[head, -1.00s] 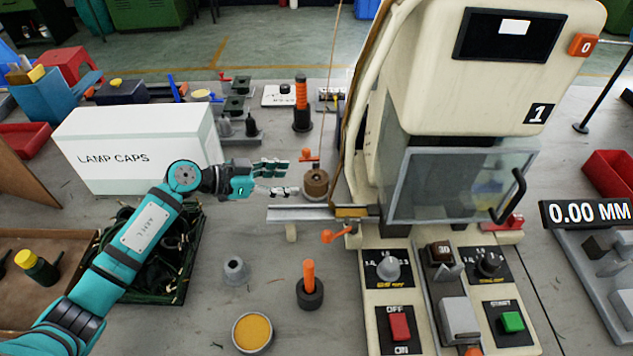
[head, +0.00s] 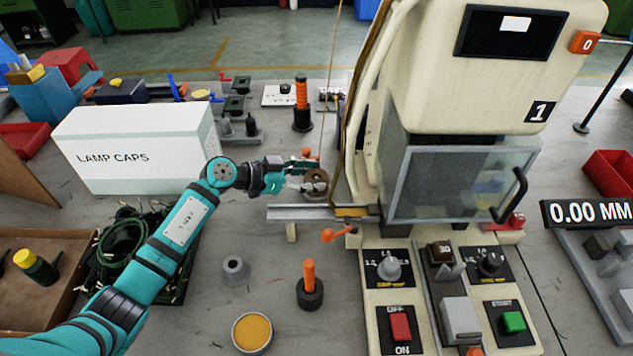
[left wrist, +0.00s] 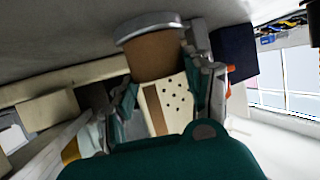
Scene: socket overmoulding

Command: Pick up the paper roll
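The paper roll (head: 317,178) is a small brown cylinder beside the left end of the metal rail, in front of the machine. It is partly hidden by my fingers in the head view. In the left wrist view the brown roll (left wrist: 155,57) with a grey flange shows between my fingertips. My left gripper (head: 304,175) reaches in from the left, with one finger on each side of the roll. In the left wrist view the fingers of this gripper (left wrist: 165,80) are spread apart, and I see no firm grip. My right gripper is in neither view.
The machine (head: 455,90) stands close on the right, with its rail (head: 295,213) just in front of the roll. A lamp caps box (head: 135,150) is behind my left arm. An orange-handled tool (head: 302,105) stands behind. A grey cone (head: 236,269) and yellow-filled dish (head: 252,333) lie nearer.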

